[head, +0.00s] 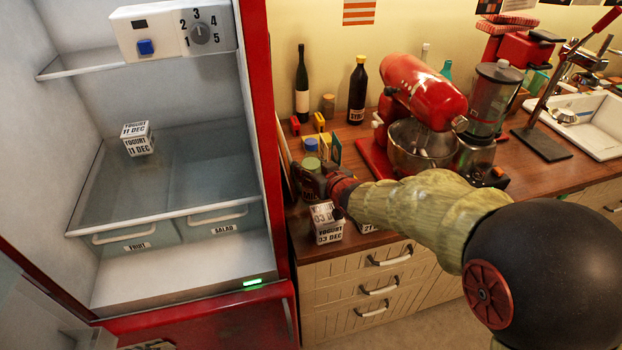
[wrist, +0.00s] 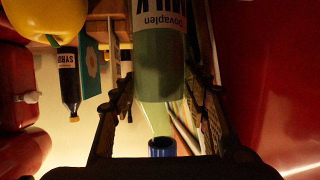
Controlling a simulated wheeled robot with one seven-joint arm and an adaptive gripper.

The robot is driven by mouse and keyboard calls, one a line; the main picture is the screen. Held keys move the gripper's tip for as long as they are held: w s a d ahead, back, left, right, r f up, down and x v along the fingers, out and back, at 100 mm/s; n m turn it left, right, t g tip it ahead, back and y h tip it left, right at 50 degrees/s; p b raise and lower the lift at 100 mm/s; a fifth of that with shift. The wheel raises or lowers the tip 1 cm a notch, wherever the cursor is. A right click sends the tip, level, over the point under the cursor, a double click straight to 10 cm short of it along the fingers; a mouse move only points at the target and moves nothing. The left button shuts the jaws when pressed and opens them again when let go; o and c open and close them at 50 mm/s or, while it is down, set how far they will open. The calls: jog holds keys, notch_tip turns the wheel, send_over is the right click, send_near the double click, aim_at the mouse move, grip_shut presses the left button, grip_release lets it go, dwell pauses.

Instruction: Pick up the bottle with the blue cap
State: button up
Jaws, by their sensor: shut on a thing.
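The bottle with the blue cap (wrist: 162,147) is greenish with a white milk label. It stands between the two fingers of my gripper (wrist: 160,92) in the wrist view, which shows it upside down. In the head view the bottle (head: 311,162) is upright on the counter's left end, beside the fridge. My gripper (head: 318,176) is shut around its upper body, and the fingers partly hide it there. Whether the base touches the counter is hidden.
Yogurt boxes (head: 327,222) stand at the counter's front left corner. The red fridge edge (head: 262,100) is close on the left. A syrup bottle (head: 357,92), dark bottle (head: 302,85) and red mixer (head: 422,92) stand behind. Another yogurt box (head: 138,138) sits in the open fridge.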

grip_shut()
jog(key=shift+r, duration=0.1)
dwell(0.3)
